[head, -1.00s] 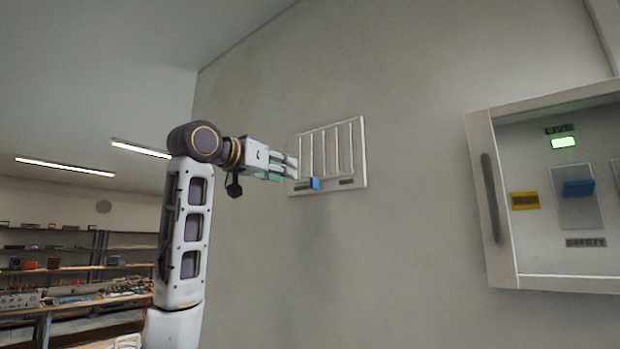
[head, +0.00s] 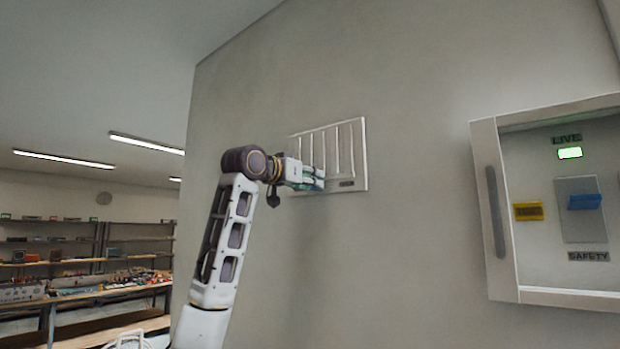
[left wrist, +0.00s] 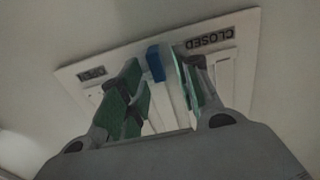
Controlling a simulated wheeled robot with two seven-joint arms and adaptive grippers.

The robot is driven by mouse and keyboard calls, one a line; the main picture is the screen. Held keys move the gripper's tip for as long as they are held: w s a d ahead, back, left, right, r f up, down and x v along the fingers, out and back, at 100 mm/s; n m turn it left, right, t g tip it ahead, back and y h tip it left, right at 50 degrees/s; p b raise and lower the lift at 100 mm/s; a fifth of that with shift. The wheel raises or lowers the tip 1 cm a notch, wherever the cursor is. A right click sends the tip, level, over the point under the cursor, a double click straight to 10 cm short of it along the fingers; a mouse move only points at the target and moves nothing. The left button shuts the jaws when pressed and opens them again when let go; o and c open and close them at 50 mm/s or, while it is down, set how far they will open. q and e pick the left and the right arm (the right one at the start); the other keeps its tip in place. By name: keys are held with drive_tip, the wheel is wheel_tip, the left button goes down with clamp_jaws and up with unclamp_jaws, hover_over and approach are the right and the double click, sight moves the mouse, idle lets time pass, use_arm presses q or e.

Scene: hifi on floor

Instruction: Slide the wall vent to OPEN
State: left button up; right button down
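The wall vent (head: 361,150) is a pale slatted panel on the grey wall. In the left wrist view the vent (left wrist: 243,62) appears upside down, with the OPEN label (left wrist: 92,73) at left and the CLOSED label (left wrist: 210,38) at right. The blue slider tab (left wrist: 155,62) sits between the labels, nearer CLOSED. My left gripper (head: 318,180) is at the vent's lower left and mostly hides the tab in the head view. In the left wrist view my left gripper (left wrist: 157,66) is open, its green-padded fingers either side of the tab; contact is unclear. My right gripper is out of view.
A wall cabinet (head: 494,215) with a blue switch (head: 584,202) and a green LIVE light (head: 569,152) is at the right. The wall between vent and cabinet is bare. Shelves and a cluttered bench (head: 85,291) stand far back at left.

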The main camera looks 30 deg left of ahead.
use_arm(q)
drive_tip(key=shift+w, duration=0.2)
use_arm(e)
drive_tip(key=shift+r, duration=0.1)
use_arm(q)
drive_tip(key=shift+c, duration=0.3)
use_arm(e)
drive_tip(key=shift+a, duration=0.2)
use_arm(q)
clamp_jaws()
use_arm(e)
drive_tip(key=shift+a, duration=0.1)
